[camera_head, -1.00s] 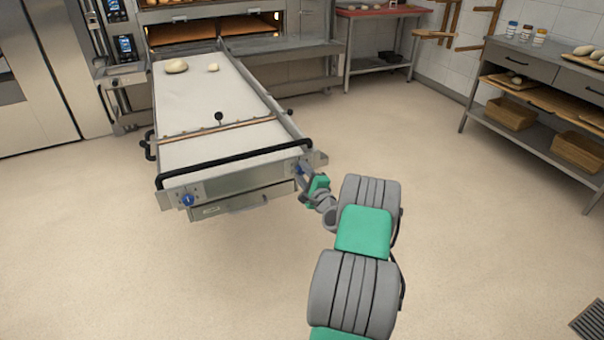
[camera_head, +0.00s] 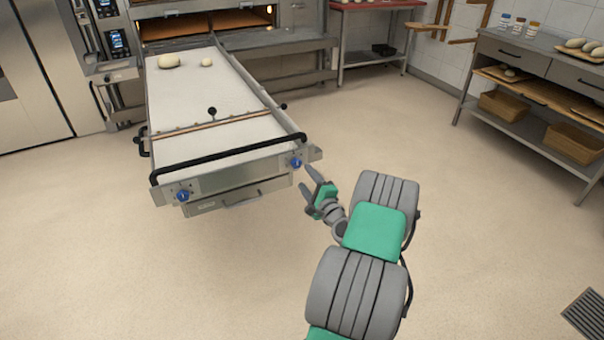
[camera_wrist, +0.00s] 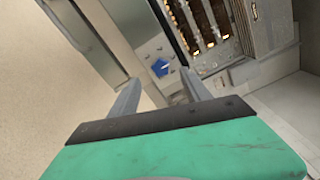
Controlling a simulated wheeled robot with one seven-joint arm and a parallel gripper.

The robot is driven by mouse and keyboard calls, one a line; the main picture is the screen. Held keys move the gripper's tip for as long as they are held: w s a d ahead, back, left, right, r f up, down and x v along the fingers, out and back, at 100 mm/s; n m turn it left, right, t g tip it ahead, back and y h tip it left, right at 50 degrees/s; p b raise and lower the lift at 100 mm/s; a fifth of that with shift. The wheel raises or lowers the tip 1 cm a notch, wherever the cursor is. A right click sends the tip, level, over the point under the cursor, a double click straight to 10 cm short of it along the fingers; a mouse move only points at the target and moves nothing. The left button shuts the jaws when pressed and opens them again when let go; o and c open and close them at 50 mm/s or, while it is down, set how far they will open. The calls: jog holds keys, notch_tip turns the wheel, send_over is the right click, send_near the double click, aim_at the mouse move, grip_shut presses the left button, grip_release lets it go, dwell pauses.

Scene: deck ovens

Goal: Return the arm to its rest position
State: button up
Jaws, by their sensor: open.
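My gripper (camera_head: 309,184) is open and empty, just off the front right corner of the loader table, near its blue knob (camera_head: 296,162). In the wrist view my gripper (camera_wrist: 158,88) shows two spread fingers with nothing between them, and the blue knob (camera_wrist: 160,67) lies beyond them. The fingers appear apart from the knob. My arm reaches forward from the bottom of the head view, over open floor.
The long loader table (camera_head: 215,105) with a black front bar (camera_head: 230,158) runs back to the deck oven (camera_head: 205,20). Two dough pieces (camera_head: 169,62) lie at its far end. A shelf bench (camera_head: 520,55) stands right. Floor (camera_head: 470,220) around my arm is clear.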

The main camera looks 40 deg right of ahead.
dwell(0.3)
jog(key=w+a+r+n+g+y+p, duration=0.25)
jog(key=a+r+n, duration=0.25)
jog(key=a, duration=0.5)
jog(key=w+a+r+n+g+y+p, duration=0.15)
jog(key=a+r+n+y+p, duration=0.3)
jog(key=a, duration=0.45)
jog(key=w+a+r+n+g+y+p, duration=0.1)
jog(key=a+r+n+g+p, duration=0.2)
jog(key=a+r+n, duration=0.5)
jog(key=s+a+r+n+g+p, duration=0.4)
jog(key=s+a, duration=0.6)
jog(key=a, duration=0.1)
jog(key=s+a+r+n+g+h+p, duration=0.1)
jog(key=s+r+n+g+h+p, duration=0.1)
jog(key=s, duration=1.1)
notch_tip(320, 180, up, 2)
jog(key=shift+s+a+n+g+h+p, duration=0.2)
jog(key=shift+a+n+g+h+p, duration=0.25)
jog(key=shift+n, duration=0.3)
